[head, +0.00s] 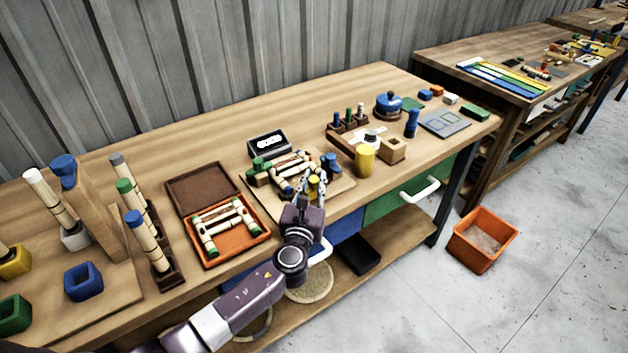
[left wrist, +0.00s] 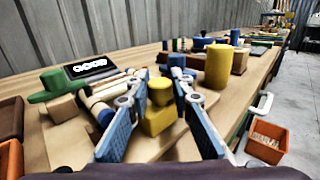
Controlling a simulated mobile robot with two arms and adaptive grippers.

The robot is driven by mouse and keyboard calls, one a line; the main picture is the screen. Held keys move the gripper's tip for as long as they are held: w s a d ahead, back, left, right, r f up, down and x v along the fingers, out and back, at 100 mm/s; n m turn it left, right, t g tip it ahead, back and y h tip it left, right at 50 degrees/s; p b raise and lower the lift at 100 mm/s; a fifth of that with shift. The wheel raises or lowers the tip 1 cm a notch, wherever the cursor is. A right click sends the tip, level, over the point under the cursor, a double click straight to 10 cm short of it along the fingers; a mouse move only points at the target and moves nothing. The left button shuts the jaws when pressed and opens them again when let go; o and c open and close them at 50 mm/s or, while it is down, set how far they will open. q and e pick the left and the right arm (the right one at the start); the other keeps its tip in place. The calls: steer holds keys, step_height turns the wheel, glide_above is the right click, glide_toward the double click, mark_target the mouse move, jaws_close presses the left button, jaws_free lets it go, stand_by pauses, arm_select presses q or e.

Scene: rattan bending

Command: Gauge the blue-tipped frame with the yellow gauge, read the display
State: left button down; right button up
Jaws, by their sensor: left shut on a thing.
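My left gripper (head: 314,184) is shut on the yellow gauge (head: 313,187), low over the front of a wooden board (head: 343,187). In the left wrist view the yellow gauge (left wrist: 159,118) sits between the blue finger pads of the gripper (left wrist: 163,108). Just behind the gripper, a pale rattan frame (head: 288,180) lies on the board, with green parts at left and blue parts (head: 331,162) at right. I cannot tell which blue parts are its tips. The dark display (head: 268,144) behind it shows white characters too blurred to read. My right gripper is out of view.
A green-tipped frame (head: 207,246) lies in an orange tray (head: 237,255) at left. A yellow cylinder (head: 364,159), a wooden block (head: 392,150) and a rack of pegs (head: 347,127) stand at right. An orange bin (head: 482,240) is on the floor.

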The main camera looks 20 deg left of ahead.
arm_select(q)
steer(key=shift+a, duration=0.1)
steer(key=w+a, duration=0.1)
steer(key=a, duration=0.1)
steer(key=w+a, duration=0.2)
steer(key=w+a+b, duration=0.1)
steer(key=shift+w+a, duration=0.3)
steer(key=shift+a, duration=0.1)
steer(key=c, duration=1.7)
jaws_free()
steer(key=shift+s, duration=0.15)
steer(key=s, duration=0.4)
steer(key=s+d, duration=0.1)
steer(key=s, duration=0.6)
steer(key=shift+s+d, duration=0.25)
steer(key=shift+s, duration=0.15)
